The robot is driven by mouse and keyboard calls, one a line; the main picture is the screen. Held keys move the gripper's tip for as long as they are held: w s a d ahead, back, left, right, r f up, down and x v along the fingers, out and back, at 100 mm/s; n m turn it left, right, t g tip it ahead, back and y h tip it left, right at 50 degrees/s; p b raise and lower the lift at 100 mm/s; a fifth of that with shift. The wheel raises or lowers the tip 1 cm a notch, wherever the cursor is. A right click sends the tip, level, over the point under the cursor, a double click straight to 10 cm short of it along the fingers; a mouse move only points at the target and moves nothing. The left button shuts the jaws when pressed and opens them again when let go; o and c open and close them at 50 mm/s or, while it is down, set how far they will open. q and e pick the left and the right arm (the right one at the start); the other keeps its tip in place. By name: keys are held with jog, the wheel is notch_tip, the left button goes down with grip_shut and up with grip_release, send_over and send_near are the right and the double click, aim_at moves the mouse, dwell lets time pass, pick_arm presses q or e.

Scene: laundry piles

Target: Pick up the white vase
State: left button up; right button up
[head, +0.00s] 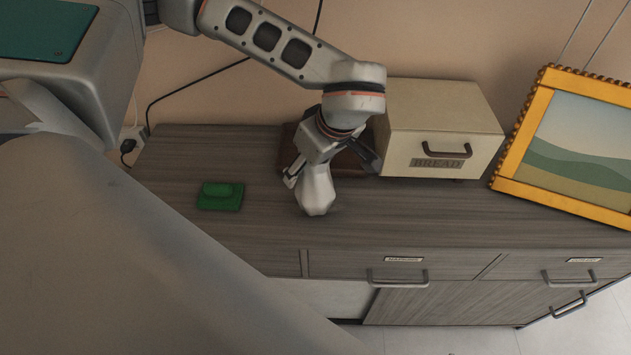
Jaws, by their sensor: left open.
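The white vase (316,196) stands on the grey wood-grain cabinet top (260,235), left of the bread box. My left gripper (332,172) comes down over it from above. Its fingers are spread, one on the left of the vase and one on the right. The vase's upper part is between or behind the fingers and partly hidden by the gripper. I cannot tell whether the fingers touch it. My right gripper is not in view.
A cream bread box (440,110) stands close right of the gripper. A dark brown object (352,164) is behind the vase. A green item (220,196) lies to the left. A yellow-framed picture (512,160) leans at right. The cabinet top in front is clear.

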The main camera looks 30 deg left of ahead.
pick_arm(q)
jog(key=c, duration=1.5)
jog(key=shift+o, duration=0.2)
jog(key=shift+r, duration=0.15)
